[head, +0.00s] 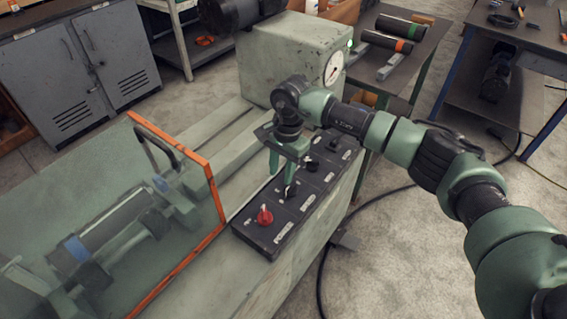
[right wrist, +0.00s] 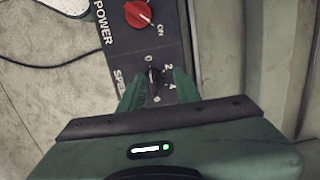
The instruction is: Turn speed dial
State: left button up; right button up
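The speed dial (right wrist: 154,76) is a small black knob on the dark control panel (head: 258,238), with "SPEED" lettering and number marks beside it in the right wrist view. In the head view the dial (head: 290,191) shows just below my right gripper (head: 284,172). The right gripper's green fingers (right wrist: 157,84) are apart, one on each side of the dial in the right wrist view. I cannot tell whether the tips reach down around it, and I see no clear contact. My left gripper is in neither view.
A red power knob (head: 265,215) sits beside the dial, pointing near "ON" in the right wrist view. More black knobs (head: 312,166) line the panel's far side. An orange-edged clear guard (head: 205,190) stands to the left. A grey housing with a gauge (head: 334,67) stands behind.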

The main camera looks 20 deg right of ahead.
aim_at(291, 185)
jog(key=d, duration=0.1)
jog(key=d+h, duration=0.1)
jog(key=w+d+r, duration=0.1)
jog(key=shift+w, duration=0.1)
jog(key=shift+s+f+p, duration=0.55)
jog(key=shift+s+f, duration=0.05)
jog(key=shift+f, duration=0.25)
notch_tip(291, 185, down, 3)
jog(key=shift+r+p, duration=0.1)
jog(key=shift+p, duration=0.3)
jog(key=shift+w+f, duration=0.2)
jog(key=shift+f, duration=1.15)
grip_shut()
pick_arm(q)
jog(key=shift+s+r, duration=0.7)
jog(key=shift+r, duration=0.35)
